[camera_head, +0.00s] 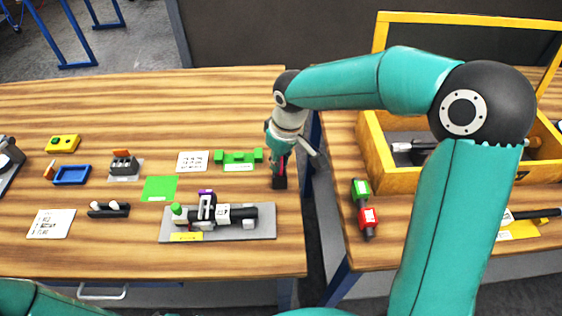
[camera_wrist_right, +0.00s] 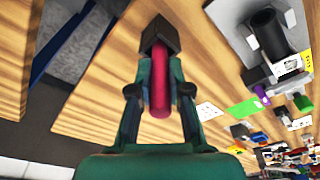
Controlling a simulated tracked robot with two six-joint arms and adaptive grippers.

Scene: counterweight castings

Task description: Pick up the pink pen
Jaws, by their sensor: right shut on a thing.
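The pink pen (camera_wrist_right: 159,85) is between the two fingers of my right gripper (camera_wrist_right: 158,90) in the right wrist view. The fingers are shut on it. A dark block (camera_wrist_right: 160,36) is at the pen's far end; I cannot tell whether the pen sits in it or only touches it. In the head view the right gripper (camera_head: 281,150) points down near the right edge of the left table, with a sliver of the pen (camera_head: 283,162) showing above the dark block (camera_head: 279,183). My left gripper is out of view.
A grey plate (camera_head: 262,232) with a black and white assembly lies to the left. A green part (camera_head: 239,156) and a green sheet (camera_head: 160,188) are close by. A gap separates the tables. A yellow crate (camera_head: 392,179) and a red-green part (camera_head: 367,215) are on the right table.

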